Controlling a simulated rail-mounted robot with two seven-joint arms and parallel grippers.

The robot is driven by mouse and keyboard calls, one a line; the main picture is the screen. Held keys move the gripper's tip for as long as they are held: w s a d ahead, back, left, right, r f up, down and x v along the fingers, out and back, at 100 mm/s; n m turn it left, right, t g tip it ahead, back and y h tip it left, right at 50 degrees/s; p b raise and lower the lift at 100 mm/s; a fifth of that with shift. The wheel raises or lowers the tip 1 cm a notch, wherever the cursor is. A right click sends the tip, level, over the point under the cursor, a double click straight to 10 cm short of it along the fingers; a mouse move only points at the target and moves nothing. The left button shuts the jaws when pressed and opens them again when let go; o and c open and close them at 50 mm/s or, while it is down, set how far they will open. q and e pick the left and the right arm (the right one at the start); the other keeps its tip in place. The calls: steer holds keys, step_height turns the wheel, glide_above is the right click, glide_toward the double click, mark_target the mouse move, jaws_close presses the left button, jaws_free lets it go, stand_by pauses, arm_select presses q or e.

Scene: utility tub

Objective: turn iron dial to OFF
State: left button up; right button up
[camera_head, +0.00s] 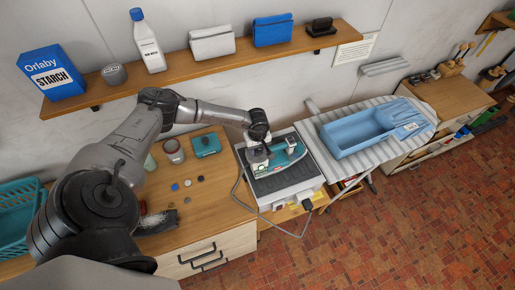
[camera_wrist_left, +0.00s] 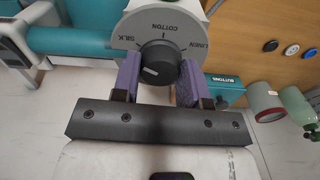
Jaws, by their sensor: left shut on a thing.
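The teal and white iron (camera_head: 284,160) rests on a grey board beside the wooden worktop. In the left wrist view its black dial (camera_wrist_left: 158,66) sits on a grey plate (camera_wrist_left: 176,28) lettered SILK, COTTON and LINEN. The dial's white mark is left of its middle, pointing lower left. No OFF lettering can be read. My left gripper (camera_head: 258,146) is at the iron, and its purple-padded fingers in the left wrist view (camera_wrist_left: 158,80) are shut on the dial, one on each side. My right gripper is not in view.
A grey cord (camera_head: 238,185) hangs from the iron's board. A teal buttons box (camera_head: 205,145), jars and loose buttons lie left on the worktop. A blue tub (camera_head: 357,128) sits on the ironing board to the right. A shelf (camera_head: 200,68) runs above.

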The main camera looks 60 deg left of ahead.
arm_select(q)
steer(key=n+b, duration=0.1)
steer(key=n, duration=0.5)
steer(key=shift+b, duration=0.3)
steer(key=n+b, duration=0.1)
steer(key=n, duration=1)
steer(key=shift+n, duration=0.4)
steer(key=n, duration=0.5)
steer(key=shift+n, duration=0.3)
steer(key=o, duration=0.9)
steer(key=shift+o, duration=0.2)
steer(key=shift+r, duration=0.1)
